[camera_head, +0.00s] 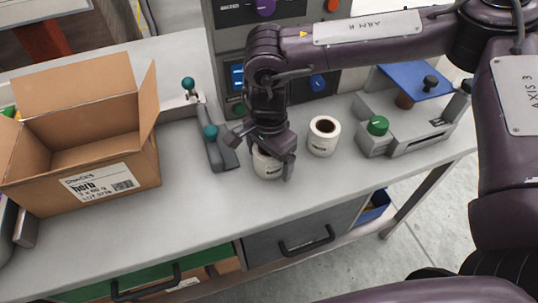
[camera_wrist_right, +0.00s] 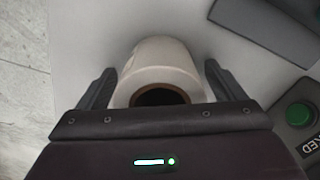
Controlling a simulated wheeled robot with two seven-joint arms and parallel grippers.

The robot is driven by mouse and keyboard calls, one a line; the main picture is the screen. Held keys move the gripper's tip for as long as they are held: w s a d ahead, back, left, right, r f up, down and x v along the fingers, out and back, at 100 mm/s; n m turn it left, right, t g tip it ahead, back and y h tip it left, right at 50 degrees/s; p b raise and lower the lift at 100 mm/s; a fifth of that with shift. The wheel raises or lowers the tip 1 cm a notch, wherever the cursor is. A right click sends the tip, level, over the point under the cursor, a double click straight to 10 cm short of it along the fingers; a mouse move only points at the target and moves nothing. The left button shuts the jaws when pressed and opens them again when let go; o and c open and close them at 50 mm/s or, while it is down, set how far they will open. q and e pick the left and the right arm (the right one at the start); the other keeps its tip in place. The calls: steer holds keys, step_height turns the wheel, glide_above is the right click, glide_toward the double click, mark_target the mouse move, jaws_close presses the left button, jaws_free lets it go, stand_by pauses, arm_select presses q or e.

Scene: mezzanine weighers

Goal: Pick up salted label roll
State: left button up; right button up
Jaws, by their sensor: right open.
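A white label roll (camera_head: 268,166) stands on the grey bench below my right gripper (camera_head: 266,160), partly hidden by it. In the right wrist view the roll (camera_wrist_right: 160,62) with its dark core sits between the two fingers of my right gripper (camera_wrist_right: 159,70). The fingers are open, with a small gap at each side of the roll. A second white label roll (camera_head: 323,136) with a brown core stands just to the right. The print on both rolls is too small to read. My left gripper is not in view.
An open cardboard box (camera_head: 105,178) marked "herb" stands at the left. A grey lever device (camera_head: 213,148) with teal knobs is left of the gripper. A grey machine with a green button (camera_head: 378,126) is at the right. The bench front (camera_head: 215,215) is clear.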

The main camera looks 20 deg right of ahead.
steer(key=c, duration=1.1)
steer(key=shift+c, duration=0.2)
